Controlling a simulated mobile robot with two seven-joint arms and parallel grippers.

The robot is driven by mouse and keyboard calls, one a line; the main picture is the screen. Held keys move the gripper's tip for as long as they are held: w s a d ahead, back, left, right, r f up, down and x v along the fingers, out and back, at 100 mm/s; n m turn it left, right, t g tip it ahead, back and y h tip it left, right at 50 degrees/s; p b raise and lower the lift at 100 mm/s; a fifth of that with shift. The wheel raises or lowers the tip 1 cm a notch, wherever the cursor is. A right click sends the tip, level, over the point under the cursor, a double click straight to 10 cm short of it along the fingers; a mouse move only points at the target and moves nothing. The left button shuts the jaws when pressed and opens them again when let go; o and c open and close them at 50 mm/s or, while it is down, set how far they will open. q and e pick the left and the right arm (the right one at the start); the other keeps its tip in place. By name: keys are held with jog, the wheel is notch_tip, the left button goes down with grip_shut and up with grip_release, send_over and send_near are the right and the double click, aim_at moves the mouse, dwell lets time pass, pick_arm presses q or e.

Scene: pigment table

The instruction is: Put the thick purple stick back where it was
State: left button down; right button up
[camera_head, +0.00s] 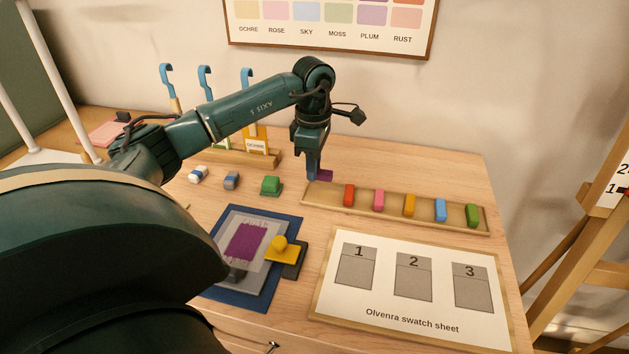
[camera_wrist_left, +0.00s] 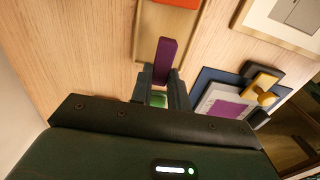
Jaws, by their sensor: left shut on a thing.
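My left gripper (camera_head: 313,176) is shut on the thick purple stick (camera_head: 326,175). In the left wrist view the purple stick (camera_wrist_left: 165,58) sticks out from between the fingers (camera_wrist_left: 161,88). Its far end overlaps the tray in that picture. The long wooden tray (camera_head: 390,220) lies on the table, with red (camera_head: 349,195), pink (camera_head: 379,200), orange (camera_head: 409,204), blue (camera_head: 440,209) and green (camera_head: 472,215) sticks in a row. Its left end, by the held stick, is bare. Whether the stick touches the tray I cannot tell. My right gripper is not in view.
The swatch sheet (camera_head: 413,317) lies in front of the tray. A blue mat (camera_head: 225,294) with a purple swatch (camera_head: 244,242) and yellow-handled tool (camera_head: 282,250) is to the left.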

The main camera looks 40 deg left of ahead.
pick_arm(q)
notch_tip(320, 180, down, 4)
jog(key=shift+r, duration=0.1)
jog(key=shift+f, duration=0.25)
jog(key=c, duration=1.3)
grip_release()
jog(key=shift+c, duration=0.2)
jog(key=shift+r, duration=0.1)
jog(key=shift+r, duration=0.25)
notch_tip(320, 180, up, 12)
jog(key=shift+f, duration=0.2)
